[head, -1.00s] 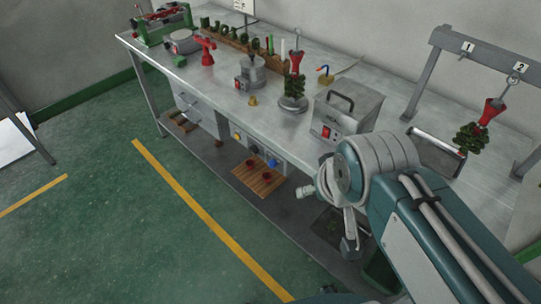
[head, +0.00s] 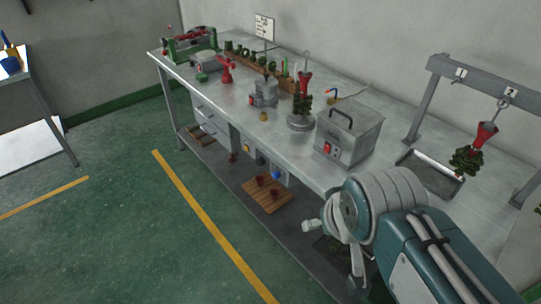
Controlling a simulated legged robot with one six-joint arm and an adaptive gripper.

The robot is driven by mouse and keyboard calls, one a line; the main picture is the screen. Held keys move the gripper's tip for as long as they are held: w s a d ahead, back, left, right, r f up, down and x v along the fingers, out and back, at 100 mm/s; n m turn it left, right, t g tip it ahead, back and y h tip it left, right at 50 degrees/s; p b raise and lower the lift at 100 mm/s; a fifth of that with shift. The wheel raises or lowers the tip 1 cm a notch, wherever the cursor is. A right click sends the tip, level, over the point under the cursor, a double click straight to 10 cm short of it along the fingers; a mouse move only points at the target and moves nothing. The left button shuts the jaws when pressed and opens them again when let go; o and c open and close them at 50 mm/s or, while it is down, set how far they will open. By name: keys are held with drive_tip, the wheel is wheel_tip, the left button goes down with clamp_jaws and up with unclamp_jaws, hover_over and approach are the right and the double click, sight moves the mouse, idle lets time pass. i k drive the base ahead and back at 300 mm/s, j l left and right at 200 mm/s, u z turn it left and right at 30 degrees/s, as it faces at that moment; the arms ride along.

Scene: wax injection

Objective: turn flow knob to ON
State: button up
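A grey panel under the worktable (head: 205,93) carries a yellow knob (head: 247,149) and a blue knob (head: 276,172). No label is legible, so I cannot tell which of them is the flow knob or which way either points. My gripper (head: 325,240) is at the lower right, in front of the table's front edge. It is apart from both knobs, which lie to its upper left in the picture.
A grey box with a red switch (head: 348,135) stands on the table above my wrist. A wooden slatted mat with red cups (head: 265,197) lies on the lower shelf (head: 222,172). A hook frame (head: 432,100) stands at right.

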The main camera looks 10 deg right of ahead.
sight(276, 175)
drive_tip(key=i+j+u, duration=0.1)
drive_tip(key=u, duration=0.3)
drive_tip(key=i+j+u, duration=0.15)
drive_tip(key=u, duration=0.25)
